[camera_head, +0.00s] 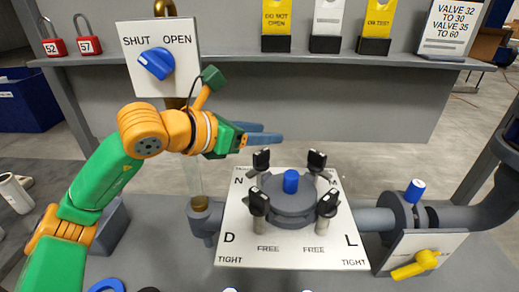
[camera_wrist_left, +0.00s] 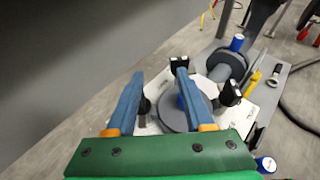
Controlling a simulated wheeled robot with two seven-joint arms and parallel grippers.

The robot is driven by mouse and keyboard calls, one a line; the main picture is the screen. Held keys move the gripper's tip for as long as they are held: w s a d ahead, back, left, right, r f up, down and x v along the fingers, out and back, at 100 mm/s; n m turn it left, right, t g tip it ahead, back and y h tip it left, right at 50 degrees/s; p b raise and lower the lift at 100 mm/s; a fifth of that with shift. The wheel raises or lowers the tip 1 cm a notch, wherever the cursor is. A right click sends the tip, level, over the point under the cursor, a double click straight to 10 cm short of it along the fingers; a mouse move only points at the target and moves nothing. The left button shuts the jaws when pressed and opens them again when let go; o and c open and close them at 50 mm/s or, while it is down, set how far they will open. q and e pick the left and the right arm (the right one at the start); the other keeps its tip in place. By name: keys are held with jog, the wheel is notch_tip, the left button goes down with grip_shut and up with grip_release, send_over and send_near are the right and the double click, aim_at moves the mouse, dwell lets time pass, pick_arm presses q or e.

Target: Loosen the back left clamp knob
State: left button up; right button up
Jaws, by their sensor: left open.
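The filter press lid (camera_head: 290,208) is a round grey disc on a white plate (camera_head: 240,240), with a blue cap (camera_head: 291,181) at its centre. Black clamp knobs stand around it: back left (camera_head: 261,160), back right (camera_head: 316,160), front left (camera_head: 258,201) and front right (camera_head: 327,203). My left gripper (camera_head: 266,133) is open, pointing right, with its blue fingers just above or behind the back left knob in the head view. In the left wrist view, a dark knob (camera_wrist_left: 146,104), partly hidden, shows between the spread fingers, close to the left one. My right gripper is not in view.
A pipe flange with a blue cap (camera_head: 415,191) and a yellow handle (camera_head: 415,265) stand right of the plate. A SHUT/OPEN panel with a blue dial (camera_head: 156,63) is behind my arm. A shelf (camera_head: 300,60) with tags and red padlocks (camera_head: 88,45) runs along the back.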

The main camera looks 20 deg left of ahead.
pick_arm(q)
jog(key=s+d+r+b, duration=0.1)
jog(key=s+d+r, duration=0.1)
jog(key=s, duration=0.5)
jog(key=shift+r, duration=0.55)
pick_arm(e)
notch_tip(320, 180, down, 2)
